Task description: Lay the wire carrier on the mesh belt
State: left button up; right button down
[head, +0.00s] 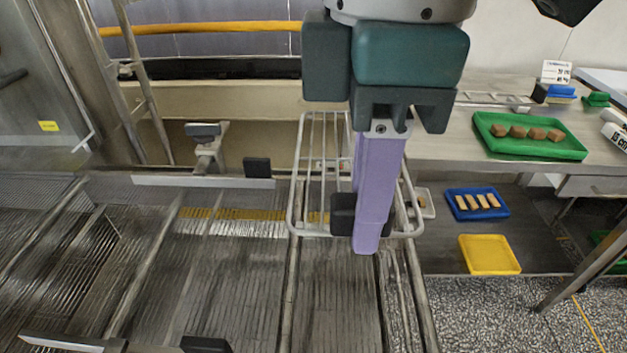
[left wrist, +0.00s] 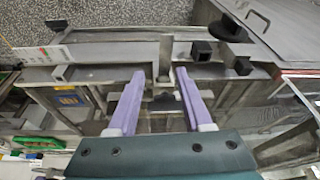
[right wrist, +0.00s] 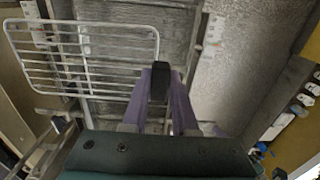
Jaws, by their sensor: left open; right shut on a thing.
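The wire carrier (head: 311,165), a pale grey wire rack with rounded corners, hangs above the line in the head view. My right gripper (head: 366,232) is shut on its black grip (head: 342,213), at the carrier's near right part. In the right wrist view the carrier (right wrist: 85,57) extends to the left, its black grip (right wrist: 159,83) between the purple fingers. The mesh belt (head: 335,305) lies below; the carrier looks raised over it, but the gap is hard to judge. My left gripper (left wrist: 159,76) is open and empty in the left wrist view, out of the head view.
Metal bars with black end blocks (head: 257,168) cross the line left of the carrier. On the right, a bench holds a green tray (head: 533,151) of brown pieces. A blue tray (head: 460,213) and a yellow tray (head: 490,255) sit lower. The left belt area is clear.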

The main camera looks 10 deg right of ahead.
notch_tip(320, 180, down, 11)
jog(key=shift+f+b, duration=0.1)
jog(key=shift+b, duration=0.25)
jog(key=shift+f, duration=2.15)
jog(key=shift+f+b, duration=0.1)
jog(key=shift+b, duration=0.2)
jog(key=c, duration=0.7)
grip_release()
